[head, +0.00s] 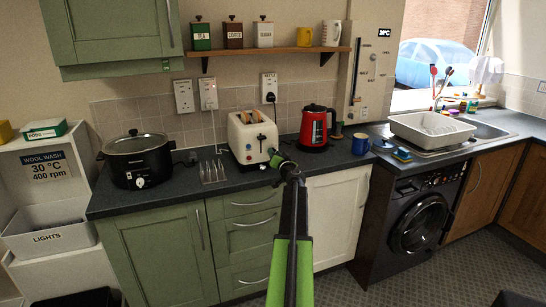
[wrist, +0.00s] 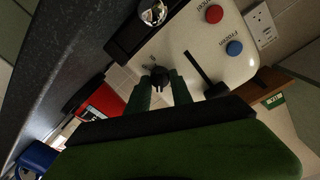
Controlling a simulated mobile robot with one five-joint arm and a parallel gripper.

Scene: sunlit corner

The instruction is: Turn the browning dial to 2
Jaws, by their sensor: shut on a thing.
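The cream toaster (head: 252,138) stands on the dark worktop with bread showing in its top slots. In the wrist view its cream front panel (wrist: 190,45) shows a red button (wrist: 214,14), a blue button (wrist: 234,48) and a black browning dial (wrist: 160,73). My gripper (wrist: 159,84) is shut on the dial, with a green finger on each side of it. In the head view my gripper (head: 277,160) reaches the toaster's right end, and the arm hides part of the worktop edge. The dial's setting and its numbers are too small to read.
A red kettle (head: 314,128) stands close to the right of the toaster. A rack (head: 212,172) and a black slow cooker (head: 138,160) stand to the left. A blue mug (head: 361,144) is further right. A shelf (head: 265,51) with canisters hangs above.

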